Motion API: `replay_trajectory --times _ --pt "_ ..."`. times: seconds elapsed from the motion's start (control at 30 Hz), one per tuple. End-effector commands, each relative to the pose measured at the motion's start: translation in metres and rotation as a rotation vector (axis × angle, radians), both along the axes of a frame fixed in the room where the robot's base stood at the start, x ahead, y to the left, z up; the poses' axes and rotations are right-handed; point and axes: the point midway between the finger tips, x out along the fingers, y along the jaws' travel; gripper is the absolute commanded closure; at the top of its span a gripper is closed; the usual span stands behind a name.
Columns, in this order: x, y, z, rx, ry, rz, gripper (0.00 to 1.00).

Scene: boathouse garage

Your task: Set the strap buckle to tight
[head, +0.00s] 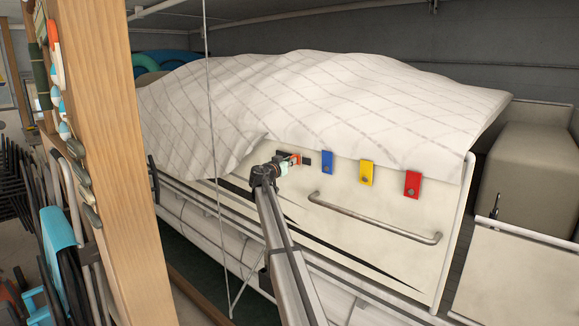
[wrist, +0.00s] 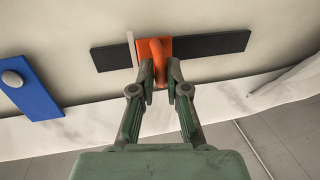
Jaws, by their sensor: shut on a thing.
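The strap buckle (wrist: 144,47) is an orange piece on a short black strap (wrist: 222,45) fixed to a pale hull-side panel. A thin white bar stands beside the orange plate, at its left in the wrist view. My gripper (wrist: 160,74) has its two fingers closed around the buckle's rounded orange lever. In the head view the buckle (head: 295,158) is a small orange spot, partly hidden by my gripper (head: 281,165), with a black strap end to its right. I cannot read a tight or loose mark.
Blue (head: 327,162), yellow (head: 366,172) and red (head: 412,184) tabs hang to the right of the buckle. A metal rail handle (head: 375,218) lies below them. A white quilted cover (head: 330,100) drapes above. A wooden post (head: 105,150) and a thin vertical line (head: 212,130) stand left.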

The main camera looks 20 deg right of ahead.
Motion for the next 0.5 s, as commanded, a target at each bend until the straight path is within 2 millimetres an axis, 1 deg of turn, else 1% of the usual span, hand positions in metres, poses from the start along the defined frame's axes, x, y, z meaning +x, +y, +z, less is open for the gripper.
replay_trajectory --times 0.13,0.17,0.2,0.23,0.5 --pt "0.0005 0.0003 0.0014 -0.004 0.002 0.002 1.00" --pt "0.0005 0.0003 0.0014 -0.004 0.002 0.002 0.83" --pt "0.0003 0.0004 0.0014 -0.004 0.002 0.002 0.68" --pt "0.0003 0.0004 0.0014 -0.003 0.001 0.001 0.63" --pt "0.0001 0.0003 0.0009 -0.002 0.001 0.001 0.63"
